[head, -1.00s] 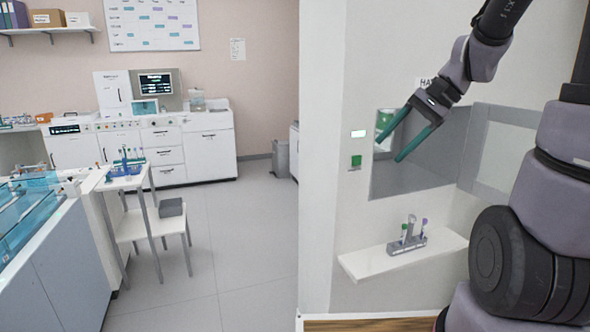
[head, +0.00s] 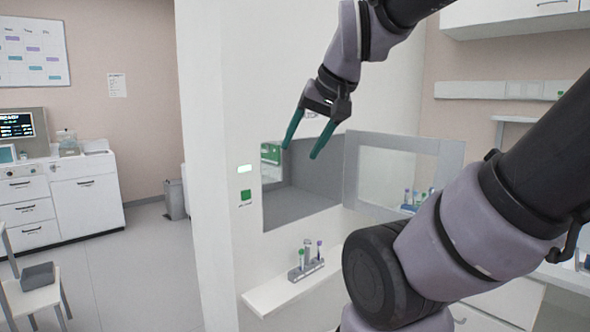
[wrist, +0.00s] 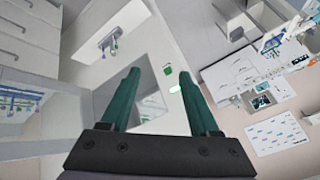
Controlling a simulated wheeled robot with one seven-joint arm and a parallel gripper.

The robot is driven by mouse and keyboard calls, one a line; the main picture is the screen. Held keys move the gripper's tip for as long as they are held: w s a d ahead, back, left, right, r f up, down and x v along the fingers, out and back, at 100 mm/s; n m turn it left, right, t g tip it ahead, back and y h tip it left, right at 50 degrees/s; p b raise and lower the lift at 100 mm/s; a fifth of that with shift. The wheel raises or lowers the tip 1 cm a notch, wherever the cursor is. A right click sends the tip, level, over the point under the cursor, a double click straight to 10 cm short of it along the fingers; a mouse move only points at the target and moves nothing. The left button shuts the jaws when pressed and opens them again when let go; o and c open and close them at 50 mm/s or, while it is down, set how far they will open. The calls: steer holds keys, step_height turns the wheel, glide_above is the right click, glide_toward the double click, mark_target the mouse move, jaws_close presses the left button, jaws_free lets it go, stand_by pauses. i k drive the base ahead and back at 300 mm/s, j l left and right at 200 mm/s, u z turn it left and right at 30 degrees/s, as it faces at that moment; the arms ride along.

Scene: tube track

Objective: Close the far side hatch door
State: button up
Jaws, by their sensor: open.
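The hatch (head: 315,210) is an opening with grey inner walls in the white wall. A grey-framed, clear-paned door (head: 452,165) stands swung open on its right edge, on my side. Through the hatch's left part I see a bright area with green (head: 271,154); whether a far side door stands there is unclear. My gripper (head: 300,153) is open and empty, its two green fingers pointing down in front of the hatch's upper part. In the wrist view the gripper (wrist: 159,74) has nothing between its fingers.
Below the hatch a white shelf (head: 262,299) holds a small rack (head: 305,270) of tubes. A green button (head: 246,195) and a lit panel (head: 244,169) are left of the hatch. Floor (head: 140,255) is free at the left. A counter with tubes lies behind the open door.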

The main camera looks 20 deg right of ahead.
mark_target(451, 153)
steer(key=k+l+z, duration=0.15)
steer(key=l, duration=0.15)
steer(key=k+l+z, duration=0.15)
steer(key=l, duration=0.15)
steer(key=k+l+z, duration=0.15)
steer(key=l, duration=0.2)
steer(key=l+z, duration=0.15)
steer(key=l, duration=0.15)
steer(key=i, duration=0.45)
